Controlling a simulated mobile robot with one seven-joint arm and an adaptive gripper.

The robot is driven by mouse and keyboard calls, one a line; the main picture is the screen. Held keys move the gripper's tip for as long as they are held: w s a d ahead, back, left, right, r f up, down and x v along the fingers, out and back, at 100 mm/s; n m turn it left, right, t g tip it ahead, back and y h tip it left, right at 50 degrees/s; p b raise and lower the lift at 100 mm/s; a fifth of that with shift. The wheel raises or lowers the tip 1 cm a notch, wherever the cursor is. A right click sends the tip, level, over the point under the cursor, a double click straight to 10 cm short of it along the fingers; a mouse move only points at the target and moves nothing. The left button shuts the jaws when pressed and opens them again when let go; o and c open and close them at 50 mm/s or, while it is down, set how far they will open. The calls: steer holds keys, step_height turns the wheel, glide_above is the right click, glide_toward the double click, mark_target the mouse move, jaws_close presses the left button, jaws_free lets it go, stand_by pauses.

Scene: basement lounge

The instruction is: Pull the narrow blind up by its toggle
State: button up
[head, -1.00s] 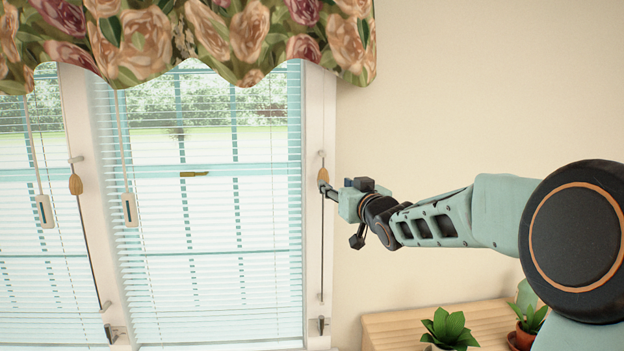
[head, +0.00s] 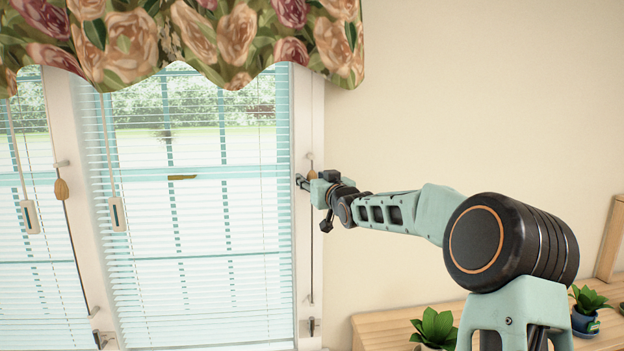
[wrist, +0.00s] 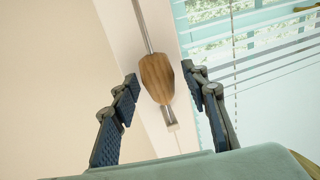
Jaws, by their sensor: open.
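In the wrist view, my gripper (wrist: 160,78) is open, with one dark padded finger on each side of the toggle. Gaps show at both sides. I cannot tell which blind is the narrow one.
A second toggle (head: 62,189) hangs on the middle post, beside another blind (head: 35,270). White pulls (head: 117,214) hang before the blinds. A floral valance (head: 190,40) crosses above. Potted plants (head: 435,326) stand on a wooden top (head: 385,330) below my arm. The wall at right is bare.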

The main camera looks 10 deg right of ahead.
jaws_close()
stand_by(0.4)
step_height(320, 180, down, 36)
steer(key=b, duration=2.5)
steer(key=shift+b, duration=0.4)
steer(key=shift+c, duration=1.2)
jaws_free()
steer(key=shift+o, duration=1.2)
steer(key=shift+r, duration=0.15)
